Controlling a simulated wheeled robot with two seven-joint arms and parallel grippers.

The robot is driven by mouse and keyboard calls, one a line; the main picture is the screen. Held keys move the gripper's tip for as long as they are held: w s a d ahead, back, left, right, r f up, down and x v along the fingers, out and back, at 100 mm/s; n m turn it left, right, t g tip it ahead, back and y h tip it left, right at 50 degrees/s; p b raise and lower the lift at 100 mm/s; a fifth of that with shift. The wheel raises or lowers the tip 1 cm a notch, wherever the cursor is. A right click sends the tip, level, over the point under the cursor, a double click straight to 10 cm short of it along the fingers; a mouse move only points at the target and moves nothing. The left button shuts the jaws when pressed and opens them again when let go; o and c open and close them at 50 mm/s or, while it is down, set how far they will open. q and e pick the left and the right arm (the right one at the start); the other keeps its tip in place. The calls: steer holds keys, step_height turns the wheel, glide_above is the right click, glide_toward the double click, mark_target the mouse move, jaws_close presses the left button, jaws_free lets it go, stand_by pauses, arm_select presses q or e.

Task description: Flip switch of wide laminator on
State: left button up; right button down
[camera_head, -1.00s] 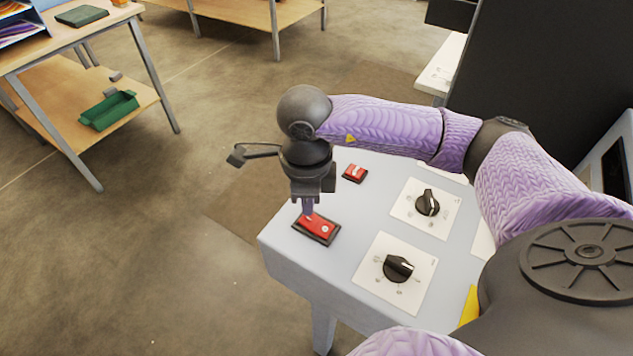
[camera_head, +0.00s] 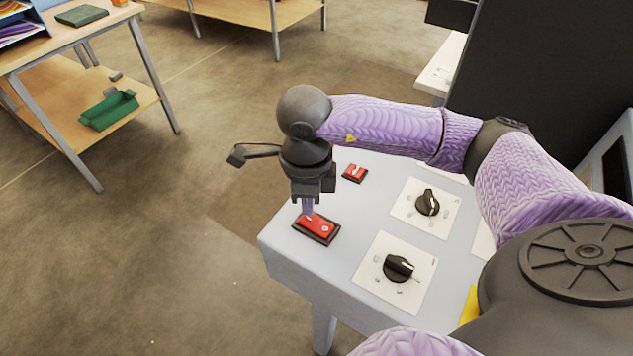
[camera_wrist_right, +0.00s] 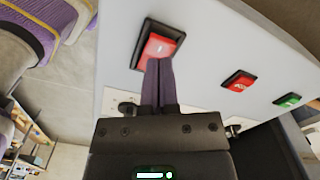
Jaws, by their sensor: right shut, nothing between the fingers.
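The red rocker switch (camera_head: 319,229) sits in a black frame on the near left corner of the laminator's light grey panel (camera_head: 290,262). My right gripper (camera_head: 307,213) points down at the switch's left end, its fingers shut with nothing between them. In the right wrist view the closed fingertips (camera_wrist_right: 158,62) overlap the lower part of the red switch (camera_wrist_right: 160,46), which shows a white mark. The tips appear to touch it or hover just above it; I cannot tell which. My left gripper is not in view.
A smaller red switch (camera_head: 355,173) and two black knobs (camera_head: 398,267) on white plates share the panel. A green button (camera_wrist_right: 288,101) shows in the right wrist view. A wooden table (camera_head: 75,110) with a green tray (camera_head: 110,109) stands at left. Open floor lies between.

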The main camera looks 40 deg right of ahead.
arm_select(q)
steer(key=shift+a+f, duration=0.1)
arm_select(e)
steer(key=shift+f, duration=0.15)
steer(key=shift+f, duration=0.2)
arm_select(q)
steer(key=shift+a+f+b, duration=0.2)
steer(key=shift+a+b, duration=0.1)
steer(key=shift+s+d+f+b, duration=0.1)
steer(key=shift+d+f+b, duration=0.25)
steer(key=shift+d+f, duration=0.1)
arm_select(e)
steer(key=shift+f, duration=0.5)
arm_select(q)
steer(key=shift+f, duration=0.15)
arm_select(e)
steer(key=shift+f, duration=0.15)
